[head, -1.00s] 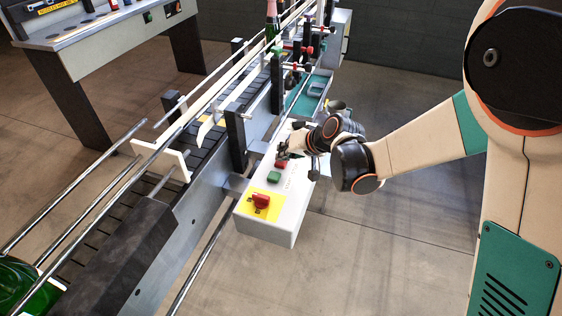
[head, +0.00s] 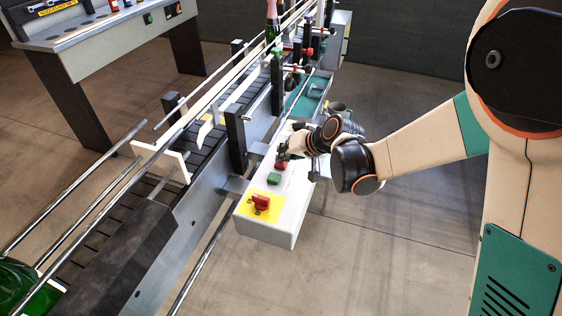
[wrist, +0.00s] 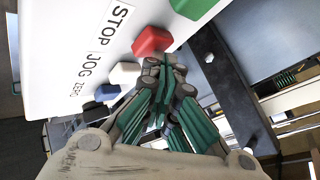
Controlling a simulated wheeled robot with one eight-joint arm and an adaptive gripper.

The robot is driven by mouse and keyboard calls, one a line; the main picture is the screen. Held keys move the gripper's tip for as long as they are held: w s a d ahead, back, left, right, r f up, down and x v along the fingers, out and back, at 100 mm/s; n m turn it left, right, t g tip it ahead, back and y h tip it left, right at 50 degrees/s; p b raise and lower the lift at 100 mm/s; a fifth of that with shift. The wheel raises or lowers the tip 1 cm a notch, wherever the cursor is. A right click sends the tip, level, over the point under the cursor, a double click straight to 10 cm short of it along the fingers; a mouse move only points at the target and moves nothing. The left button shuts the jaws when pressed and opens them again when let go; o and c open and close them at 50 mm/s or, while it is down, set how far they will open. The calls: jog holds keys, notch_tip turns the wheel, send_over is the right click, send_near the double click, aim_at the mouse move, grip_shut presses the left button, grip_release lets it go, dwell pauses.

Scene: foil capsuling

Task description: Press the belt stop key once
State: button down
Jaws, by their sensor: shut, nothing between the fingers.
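The white control box (head: 262,232) stands beside the conveyor. On its top are a green key (head: 274,179) and a red key (head: 280,166). In the wrist view the red key (wrist: 152,41) is beside the printed word STOP (wrist: 117,24), with the green key (wrist: 190,7) above it. My gripper (head: 284,156) is over the box at the red key. In the wrist view my gripper (wrist: 165,70) is shut and empty, its tips right beside the red key. I cannot tell whether they touch it.
A white key (wrist: 124,73) and a blue key (wrist: 107,92) sit close below the red one. The conveyor's rails and posts (head: 236,140) run along the left. Floor to the right is open.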

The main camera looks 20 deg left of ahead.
jog(key=shift+r, duration=0.65)
jog(key=shift+p, duration=0.3)
jog(key=shift+r+p, duration=1.65)
jog(key=shift+r, duration=0.9)
jog(key=shift+f, duration=0.1)
